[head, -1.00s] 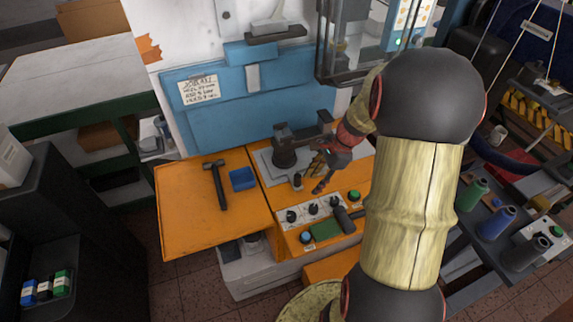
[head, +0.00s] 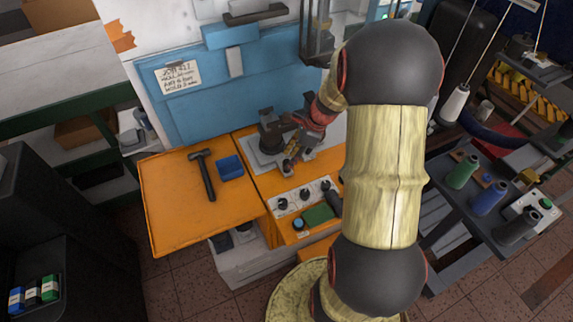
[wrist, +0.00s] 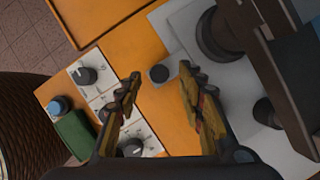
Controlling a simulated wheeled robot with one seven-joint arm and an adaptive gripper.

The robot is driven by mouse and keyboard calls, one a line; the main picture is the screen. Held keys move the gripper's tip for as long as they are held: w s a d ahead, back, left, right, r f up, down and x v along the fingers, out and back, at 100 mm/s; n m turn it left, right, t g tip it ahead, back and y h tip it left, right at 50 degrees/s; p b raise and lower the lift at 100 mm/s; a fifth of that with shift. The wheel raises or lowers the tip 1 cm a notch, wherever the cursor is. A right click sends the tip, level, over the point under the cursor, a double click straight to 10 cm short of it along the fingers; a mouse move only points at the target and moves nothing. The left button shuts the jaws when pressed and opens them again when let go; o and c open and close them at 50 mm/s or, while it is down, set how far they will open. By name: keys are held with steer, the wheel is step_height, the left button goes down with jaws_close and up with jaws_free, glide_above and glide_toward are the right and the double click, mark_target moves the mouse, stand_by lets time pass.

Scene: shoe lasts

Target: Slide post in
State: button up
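A short dark round post (wrist: 158,74) stands at the edge of a grey metal plate (wrist: 165,28) in the wrist view. I see its top nearly end-on. My gripper (wrist: 160,84) is open, its two yellow-and-dark fingers on either side of the post with gaps visible; whether they are down at its height I cannot tell. A larger dark cylinder (wrist: 215,35) and a dark bracket stand on the plate, with another small dark stub (wrist: 266,112) beside them. In the head view my gripper (head: 288,166) is over the front of the plate and hides the post.
A control panel with knobs (head: 305,194) and a green pad (head: 318,214) lies in front of the plate. A hammer (head: 205,175) and a blue tray (head: 231,168) lie on the orange table (head: 165,215) to the left. A spool rack (head: 455,215) stands at right.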

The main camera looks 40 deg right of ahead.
mark_target(287, 162)
steer(key=shift+b+x, duration=0.45)
steer(key=shift+x, duration=1.5)
steer(key=shift+c, duration=0.3)
jaws_close()
